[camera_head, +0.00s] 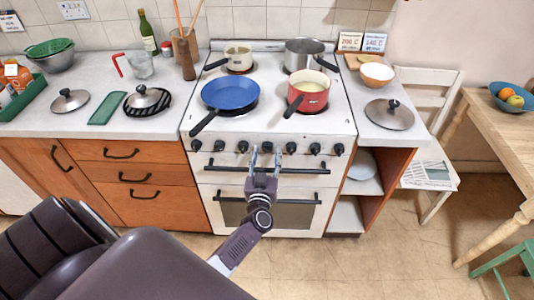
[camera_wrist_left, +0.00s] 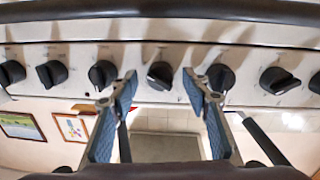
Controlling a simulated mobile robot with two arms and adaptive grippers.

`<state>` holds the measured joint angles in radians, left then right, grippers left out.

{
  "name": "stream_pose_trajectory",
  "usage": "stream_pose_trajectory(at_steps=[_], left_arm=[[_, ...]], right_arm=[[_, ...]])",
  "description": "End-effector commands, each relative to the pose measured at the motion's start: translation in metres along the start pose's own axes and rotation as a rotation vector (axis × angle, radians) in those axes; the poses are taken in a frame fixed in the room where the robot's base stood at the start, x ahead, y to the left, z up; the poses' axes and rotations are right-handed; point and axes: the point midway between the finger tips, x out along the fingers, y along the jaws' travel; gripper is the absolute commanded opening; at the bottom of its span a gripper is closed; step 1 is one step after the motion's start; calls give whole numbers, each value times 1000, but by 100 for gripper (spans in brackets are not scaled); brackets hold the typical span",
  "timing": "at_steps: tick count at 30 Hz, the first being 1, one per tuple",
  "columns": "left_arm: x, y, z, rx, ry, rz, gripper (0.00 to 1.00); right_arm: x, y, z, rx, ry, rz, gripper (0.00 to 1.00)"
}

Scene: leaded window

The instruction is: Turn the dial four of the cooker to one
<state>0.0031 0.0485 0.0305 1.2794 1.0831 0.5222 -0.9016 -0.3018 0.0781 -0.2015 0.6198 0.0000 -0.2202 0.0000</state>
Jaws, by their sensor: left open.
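The white cooker (camera_head: 214,174) has a row of several black dials on its front panel. Dial four (camera_head: 267,147), the middle one of the row, is in front of my left gripper (camera_head: 265,155). My left gripper is open, with one finger on each side of this dial. In the left wrist view, dial four (camera_wrist_left: 160,75) shows between the two blue-padded fingertips (camera_wrist_left: 160,86). I see no contact; how far the tips reach past the dial's face is unclear. Its number markings are too small to read. My right gripper is not in view.
The oven handle (camera_head: 310,169) runs just below the dials. A blue pan (camera_head: 230,92), a red pot (camera_head: 309,91), a steel pot (camera_head: 308,55) and a small cream pot (camera_head: 238,57) stand on the hob. The blue pan's handle (camera_head: 203,123) reaches the front edge.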

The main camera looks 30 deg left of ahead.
Motion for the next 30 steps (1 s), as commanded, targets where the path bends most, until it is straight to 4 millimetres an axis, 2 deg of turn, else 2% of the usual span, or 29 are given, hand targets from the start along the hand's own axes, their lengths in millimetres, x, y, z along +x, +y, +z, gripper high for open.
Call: stream_pose_trajectory(at_steps=[8, 20, 30], left_arm=[[2, 0, 0, 0, 0, 0, 44], [2, 0, 0, 1, 0, 1, 2], [2, 0, 1, -57, 3, 1, 2]], right_arm=[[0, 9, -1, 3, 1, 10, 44], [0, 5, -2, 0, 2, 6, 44], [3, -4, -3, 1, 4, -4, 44]])
